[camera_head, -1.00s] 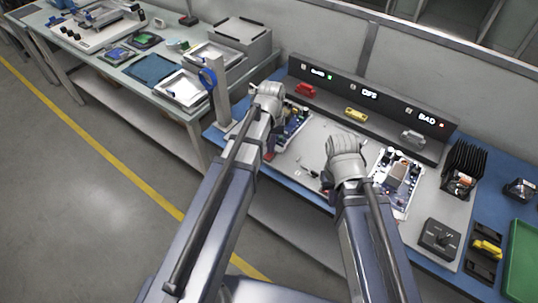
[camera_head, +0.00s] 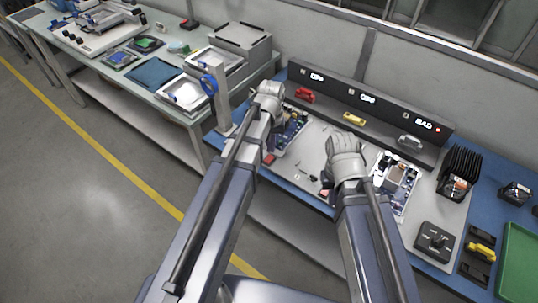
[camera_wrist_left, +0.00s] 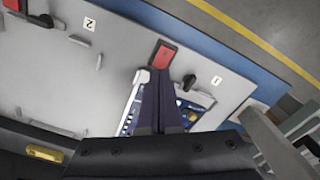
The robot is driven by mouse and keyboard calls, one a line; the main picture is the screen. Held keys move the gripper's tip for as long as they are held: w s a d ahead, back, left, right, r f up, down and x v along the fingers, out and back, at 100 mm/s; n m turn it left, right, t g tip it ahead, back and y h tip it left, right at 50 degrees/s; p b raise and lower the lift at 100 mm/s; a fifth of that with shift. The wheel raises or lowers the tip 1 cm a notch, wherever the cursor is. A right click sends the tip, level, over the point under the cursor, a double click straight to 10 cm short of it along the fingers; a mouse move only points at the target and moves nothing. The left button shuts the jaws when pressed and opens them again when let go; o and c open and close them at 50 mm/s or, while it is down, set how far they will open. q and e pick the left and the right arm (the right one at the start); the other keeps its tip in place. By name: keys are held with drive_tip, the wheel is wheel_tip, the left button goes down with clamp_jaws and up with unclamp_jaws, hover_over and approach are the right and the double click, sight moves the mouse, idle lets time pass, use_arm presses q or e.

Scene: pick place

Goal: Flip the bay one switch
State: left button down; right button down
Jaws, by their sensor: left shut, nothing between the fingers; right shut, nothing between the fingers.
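In the left wrist view, a red rocker switch (camera_wrist_left: 165,55) and a small black toggle (camera_wrist_left: 190,83) sit beside the label 1 (camera_wrist_left: 216,81) on the grey panel. My left gripper (camera_wrist_left: 161,72) is shut and empty, its dark tips at the red rocker's lower edge; I cannot tell whether they touch. The red rocker also shows in the head view (camera_head: 269,159). The first display (camera_head: 317,77) reads white text, possibly OFF, with no green lamp. The right gripper's fingers are hidden behind its wrist, over the panel's middle.
Circuit boards lie near both arms, one at the left bay (camera_head: 294,130) and one at the right (camera_head: 402,173). A black rotary box (camera_head: 435,242), a heat sink (camera_head: 463,165) and a green tray (camera_head: 520,262) are at right. A blue-ringed post (camera_head: 223,110) stands left.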

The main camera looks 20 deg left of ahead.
sight(272, 159)
use_arm(q)
wheel_tip(272, 159, up, 4)
drive_tip(key=p, duration=0.3)
drive_tip(key=shift+f, duration=0.1)
drive_tip(key=s+d+m+y, duration=0.1)
drive_tip(key=s+d+m, duration=0.4)
drive_tip(key=s+d, duration=0.5)
drive_tip(key=s, duration=0.4)
drive_tip(key=shift+s+d+m, duration=0.15)
drive_tip(key=shift+d+m, duration=0.1)
drive_tip(key=shift+m, duration=0.15)
drive_tip(key=shift+d, duration=0.1)
